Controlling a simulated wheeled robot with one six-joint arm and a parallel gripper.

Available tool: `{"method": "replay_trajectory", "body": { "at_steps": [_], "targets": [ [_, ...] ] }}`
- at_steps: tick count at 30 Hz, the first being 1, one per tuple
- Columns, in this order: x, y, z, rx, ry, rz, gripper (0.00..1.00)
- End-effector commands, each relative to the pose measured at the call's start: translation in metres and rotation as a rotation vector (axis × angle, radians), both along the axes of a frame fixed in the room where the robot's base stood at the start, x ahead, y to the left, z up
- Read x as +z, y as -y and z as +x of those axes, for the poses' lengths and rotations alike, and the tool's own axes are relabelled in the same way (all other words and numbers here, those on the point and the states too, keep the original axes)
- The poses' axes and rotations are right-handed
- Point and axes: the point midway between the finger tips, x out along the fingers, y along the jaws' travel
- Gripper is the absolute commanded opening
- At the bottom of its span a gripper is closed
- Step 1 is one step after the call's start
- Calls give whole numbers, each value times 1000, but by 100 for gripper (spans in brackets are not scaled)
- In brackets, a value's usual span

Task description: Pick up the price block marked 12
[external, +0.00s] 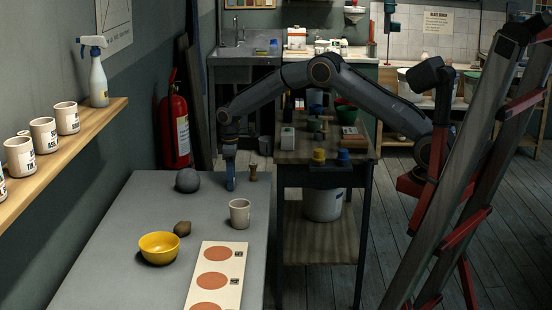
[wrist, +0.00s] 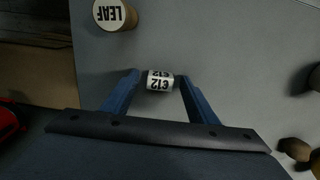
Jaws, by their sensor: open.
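The price block (wrist: 160,81), white with black "£12" print and dark ends, lies on the grey table in the wrist view. My gripper (wrist: 160,76) is open, with its two blue fingers on either side of the block. I cannot tell whether either finger touches it. In the external view my gripper (external: 231,183) points down at the far part of the grey table (external: 140,215), its tips close to the surface. The block cannot be made out there.
A stamp marked LEAF (wrist: 115,13) stands near the block; it appears right of my gripper externally (external: 253,172). A grey ball (external: 187,180) is left, a mug (external: 240,212) nearer. A brown lump (external: 182,228), yellow bowl (external: 158,249) and board with discs (external: 232,264) occupy the front.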

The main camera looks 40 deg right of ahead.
Motion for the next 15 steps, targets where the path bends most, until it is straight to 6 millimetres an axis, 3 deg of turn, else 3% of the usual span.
{"method": "replay_trajectory", "body": {
  "at_steps": [2,10,15],
  "targets": [
    [0,0,0,0,0,0,53],
    [0,0,0,0,0,0,10],
    [0,0,0,0,0,0,10]
  ]
}}
